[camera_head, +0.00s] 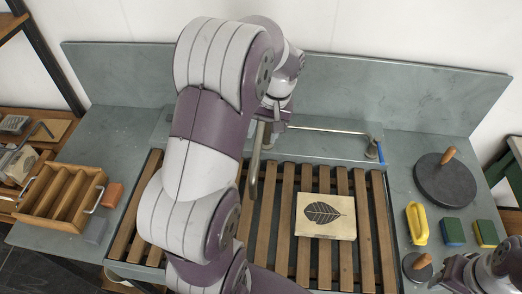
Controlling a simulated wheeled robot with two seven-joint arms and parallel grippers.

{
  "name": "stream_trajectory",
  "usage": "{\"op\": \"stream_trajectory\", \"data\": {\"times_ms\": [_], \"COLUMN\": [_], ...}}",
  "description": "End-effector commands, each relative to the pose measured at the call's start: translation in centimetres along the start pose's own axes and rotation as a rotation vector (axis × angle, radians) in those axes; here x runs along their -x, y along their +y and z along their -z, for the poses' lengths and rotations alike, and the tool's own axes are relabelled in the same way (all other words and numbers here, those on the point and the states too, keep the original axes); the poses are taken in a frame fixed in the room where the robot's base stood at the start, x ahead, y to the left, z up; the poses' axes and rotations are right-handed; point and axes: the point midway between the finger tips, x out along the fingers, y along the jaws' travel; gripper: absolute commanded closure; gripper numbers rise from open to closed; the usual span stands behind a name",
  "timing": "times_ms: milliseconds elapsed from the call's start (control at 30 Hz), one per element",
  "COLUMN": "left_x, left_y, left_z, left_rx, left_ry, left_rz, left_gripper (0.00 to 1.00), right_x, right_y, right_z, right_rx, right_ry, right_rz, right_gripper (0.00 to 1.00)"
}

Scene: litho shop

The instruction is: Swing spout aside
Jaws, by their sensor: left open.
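The spout (325,130) is a thin pale tube over the back of the slatted sink. It runs left from its upright base (373,149) at the right, which has a blue part beside it. My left gripper (261,158) is open at the spout's left end, pointing down over the slats. My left arm hides part of the gripper and the spout's tip, so I cannot tell whether they touch. My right gripper (452,272) is partly in view at the bottom right corner, and its fingers do not show clearly.
A stone block with a leaf print (325,215) lies on the wooden slats (282,225). A round dark levigator (445,180), a yellow brush (417,224) and sponges (453,231) stand at right. A wooden rack (60,196) stands at left. A grey backsplash (390,90) rises behind.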

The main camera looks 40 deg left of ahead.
Motion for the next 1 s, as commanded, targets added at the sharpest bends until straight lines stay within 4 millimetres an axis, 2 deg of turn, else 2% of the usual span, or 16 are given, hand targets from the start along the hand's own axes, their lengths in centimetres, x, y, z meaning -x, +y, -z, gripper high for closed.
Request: {"op": "stream_trajectory", "data": {"times_ms": [67,233,533,567,700,1000], "left_x": [-1.9,-3.6,-4.2,-4.2,-4.2,-4.2], "left_y": [0.0,-0.1,0.0,0.0,0.0,-0.2], "left_z": [-0.1,-0.1,-0.1,-0.1,-0.1,-0.1], "left_rx": [-0.001,-0.002,-0.003,-0.003,-0.003,-0.016], "left_ry": [-0.003,-0.003,0.0,0.0,0.0,0.003], "left_rz": [0.001,0.001,-0.001,-0.001,-0.001,-0.001], "left_gripper": [0.52,0.52,0.52,0.55,1.0,1.0], "right_x": [-0.6,0.5,0.5,0.5,0.5,0.5], "right_y": [0.0,0.0,0.0,0.0,0.0,0.0], "right_z": [0.0,0.1,0.1,0.1,0.1,0.1], "right_rx": [0.0,0.0,0.0,0.0,0.0,0.0], "right_ry": [0.002,0.003,0.002,0.002,0.002,0.002], "right_rz": [0.0,0.0,0.0,0.0,0.0,0.0], "right_gripper": [0.59,0.59,0.59,0.59,0.59,0.59]}}
